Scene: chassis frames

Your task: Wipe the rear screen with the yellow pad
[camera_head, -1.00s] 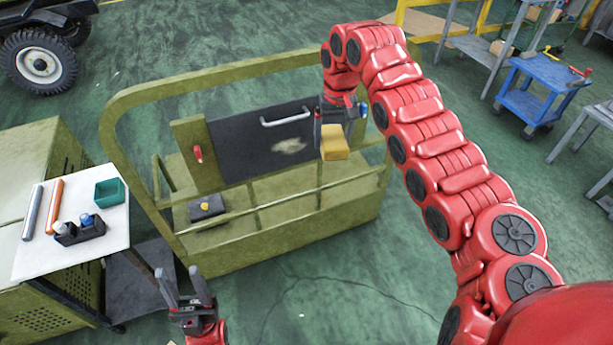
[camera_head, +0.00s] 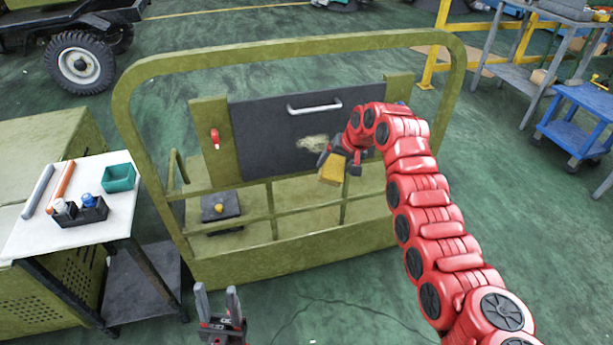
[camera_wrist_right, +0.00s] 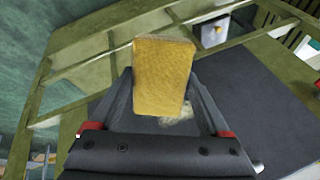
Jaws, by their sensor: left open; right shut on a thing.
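The rear screen (camera_head: 265,135) is a dark panel with a light handle, upright in the green frame. A pale smudge (camera_head: 311,142) is on its right part. My right gripper (camera_head: 340,163) is shut on the yellow pad (camera_head: 331,174), just in front of the screen's lower right, near the smudge. The pad also shows between the fingers in the right wrist view (camera_wrist_right: 163,75), with part of the smudge (camera_wrist_right: 178,121) visible beyond it. I cannot tell whether the pad touches the screen. My left gripper (camera_head: 217,298) is open and empty, low in front of the frame.
The green frame (camera_head: 290,262) has rails around the screen. A red-handled latch (camera_head: 214,138) is left of the screen, and a dark box with a yellow knob (camera_head: 219,207) is below. A white-topped table (camera_head: 90,240) stands left. A blue cart (camera_head: 580,120) is far right.

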